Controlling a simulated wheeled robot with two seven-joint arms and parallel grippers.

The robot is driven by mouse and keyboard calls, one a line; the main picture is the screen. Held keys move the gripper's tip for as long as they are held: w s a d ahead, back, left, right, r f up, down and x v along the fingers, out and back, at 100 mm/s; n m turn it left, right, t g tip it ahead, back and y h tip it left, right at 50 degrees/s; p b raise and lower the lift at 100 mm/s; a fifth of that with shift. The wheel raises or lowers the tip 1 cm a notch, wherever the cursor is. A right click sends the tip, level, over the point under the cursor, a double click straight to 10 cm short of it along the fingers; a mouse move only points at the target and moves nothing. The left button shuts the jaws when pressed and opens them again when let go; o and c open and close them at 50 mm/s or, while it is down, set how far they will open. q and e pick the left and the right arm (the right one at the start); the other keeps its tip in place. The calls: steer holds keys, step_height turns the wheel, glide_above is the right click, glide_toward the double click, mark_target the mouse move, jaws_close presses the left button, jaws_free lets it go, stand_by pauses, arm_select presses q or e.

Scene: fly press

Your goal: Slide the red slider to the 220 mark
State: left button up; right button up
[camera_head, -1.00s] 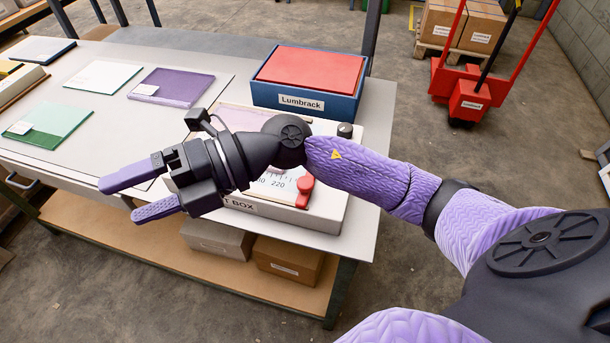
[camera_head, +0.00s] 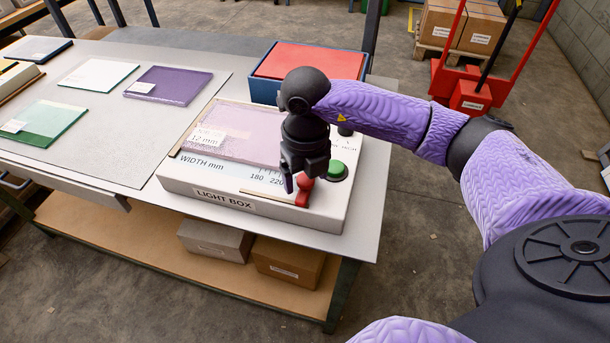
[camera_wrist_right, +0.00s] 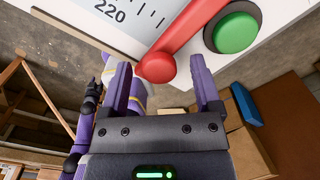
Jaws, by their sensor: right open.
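The red slider (camera_head: 304,190) sits at the front right of the white light box (camera_head: 225,203), to the right of the printed 220 on the width scale (camera_head: 238,171). In the right wrist view the slider is a red bar ending in a round knob (camera_wrist_right: 155,67). My right gripper (camera_head: 296,184) points down at the slider and partly hides it in the head view. It is open; in the wrist view the knob shows between its fingertips (camera_wrist_right: 162,75), closer to the left finger. I cannot tell whether they touch.
A green button (camera_head: 337,171) stands just right of the slider. A pinkish glass pane (camera_head: 240,140) lies on the light box. Several glass panes, one purple (camera_head: 170,85), lie to the left on the table.

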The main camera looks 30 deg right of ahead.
jaws_close()
stand_by(0.3)
stand_by(1.1)
